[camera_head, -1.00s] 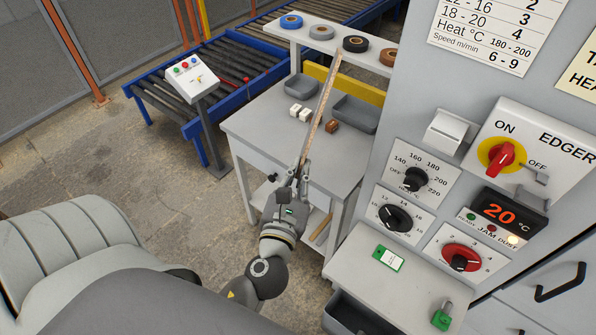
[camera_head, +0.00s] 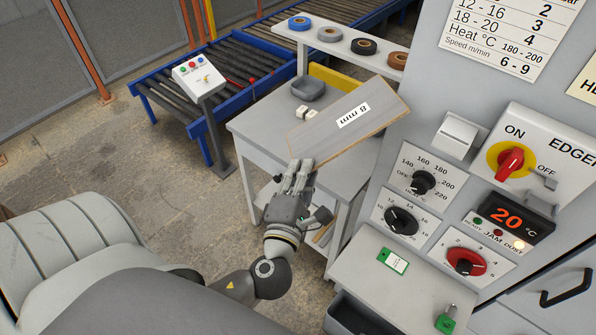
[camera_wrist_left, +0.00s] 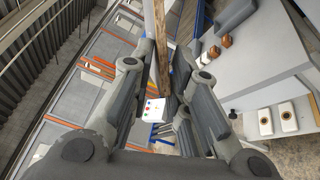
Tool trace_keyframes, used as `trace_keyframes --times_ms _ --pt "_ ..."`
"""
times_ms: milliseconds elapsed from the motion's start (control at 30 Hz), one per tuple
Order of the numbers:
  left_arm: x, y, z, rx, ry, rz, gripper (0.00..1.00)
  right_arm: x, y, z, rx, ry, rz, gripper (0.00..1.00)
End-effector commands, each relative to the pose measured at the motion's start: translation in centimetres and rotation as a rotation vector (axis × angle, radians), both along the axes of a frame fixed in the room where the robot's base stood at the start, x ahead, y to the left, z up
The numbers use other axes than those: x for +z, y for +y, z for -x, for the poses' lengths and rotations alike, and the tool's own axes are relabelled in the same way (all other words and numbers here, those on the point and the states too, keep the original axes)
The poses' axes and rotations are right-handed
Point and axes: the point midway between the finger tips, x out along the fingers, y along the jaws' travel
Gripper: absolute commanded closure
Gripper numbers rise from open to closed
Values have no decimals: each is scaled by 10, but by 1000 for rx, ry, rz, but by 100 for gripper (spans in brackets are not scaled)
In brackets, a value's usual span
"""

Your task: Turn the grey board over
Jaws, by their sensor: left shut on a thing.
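The grey board (camera_head: 325,128) is held up at a tilt above the grey worktable, its broad face toward the head camera. That face carries a white label reading "8 mm". My left gripper (camera_head: 301,172) is shut on the board's near left corner. In the left wrist view the board (camera_wrist_left: 161,40) shows nearly edge-on between the fingers of the left gripper (camera_wrist_left: 168,95). The board hides part of the table top and the things behind it. My right gripper is not in view.
The worktable (camera_head: 250,124) holds a grey tray (camera_head: 308,88) and small white blocks (camera_head: 302,113). Tape rolls (camera_head: 330,34) line the shelf above. The edger machine (camera_head: 470,100) stands close on the right. A roller conveyor (camera_head: 240,75) and a button panel (camera_head: 198,75) are behind left.

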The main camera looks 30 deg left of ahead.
Motion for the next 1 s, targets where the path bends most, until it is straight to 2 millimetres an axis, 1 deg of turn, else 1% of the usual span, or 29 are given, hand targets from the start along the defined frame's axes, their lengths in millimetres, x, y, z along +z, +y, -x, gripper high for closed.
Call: trace_keyframes --times_ms 33,200,333,467,600,800,1000 --pt "4 -8 -4 -33 -5 -24 100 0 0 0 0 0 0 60" --pt "5 -8 -3 -32 7 -62 100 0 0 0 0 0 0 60" --pt "3 -2 -1 -23 25 -101 100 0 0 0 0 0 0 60" --pt "5 -8 -4 -32 27 -118 100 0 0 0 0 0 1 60" --pt "6 -10 -4 -33 38 -148 100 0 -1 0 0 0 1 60" --pt "4 -2 -1 -19 63 -209 100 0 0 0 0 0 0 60" --pt "4 -9 -3 -29 76 -233 100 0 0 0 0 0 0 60"
